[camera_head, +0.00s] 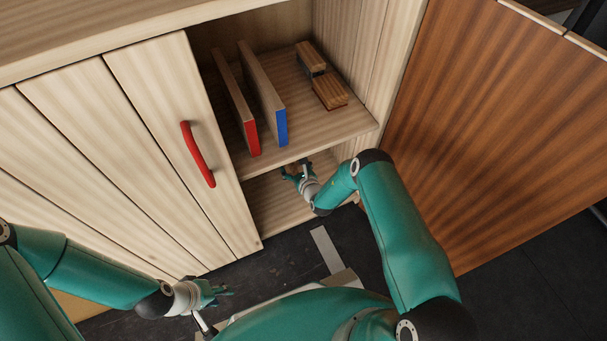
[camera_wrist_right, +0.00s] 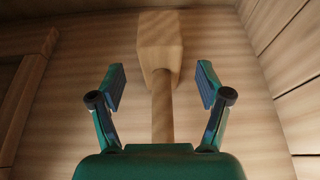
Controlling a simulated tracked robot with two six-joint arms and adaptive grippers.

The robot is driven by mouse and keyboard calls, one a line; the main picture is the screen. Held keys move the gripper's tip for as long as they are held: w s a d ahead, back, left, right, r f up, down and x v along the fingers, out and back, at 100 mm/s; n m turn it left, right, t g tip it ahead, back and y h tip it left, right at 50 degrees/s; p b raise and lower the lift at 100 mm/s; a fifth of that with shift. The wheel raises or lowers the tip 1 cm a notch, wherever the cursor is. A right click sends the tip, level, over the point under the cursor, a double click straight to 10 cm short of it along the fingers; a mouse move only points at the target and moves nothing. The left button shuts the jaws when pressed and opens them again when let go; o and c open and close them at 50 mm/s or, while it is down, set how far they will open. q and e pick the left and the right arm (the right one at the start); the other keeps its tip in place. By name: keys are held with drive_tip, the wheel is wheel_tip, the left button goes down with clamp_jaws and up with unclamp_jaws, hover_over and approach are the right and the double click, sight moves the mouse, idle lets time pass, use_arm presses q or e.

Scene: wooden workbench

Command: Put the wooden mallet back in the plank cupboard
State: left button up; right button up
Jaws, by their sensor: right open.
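The wooden mallet shows in the right wrist view, with its pale block head (camera_wrist_right: 160,42) farther off and its round handle (camera_wrist_right: 162,105) running back toward my palm. My right gripper (camera_wrist_right: 160,88) is open, with one finger on each side of the mallet and gaps between. In the head view my right gripper (camera_head: 298,172) is inside the lower compartment of the plank cupboard (camera_head: 345,128), below the shelf; the mallet is hard to make out there. My left gripper (camera_head: 218,291) hangs low outside, in front of the closed door; its finger opening is too small to judge.
The brown right door (camera_head: 490,120) stands wide open beside my right arm.

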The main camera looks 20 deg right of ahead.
drive_tip(key=p+v, duration=0.3)
drive_tip(key=v, duration=0.6)
drive_tip(key=shift+s+r+p, duration=0.1)
drive_tip(key=shift+s+p, duration=0.2)
drive_tip(key=shift+p, duration=0.05)
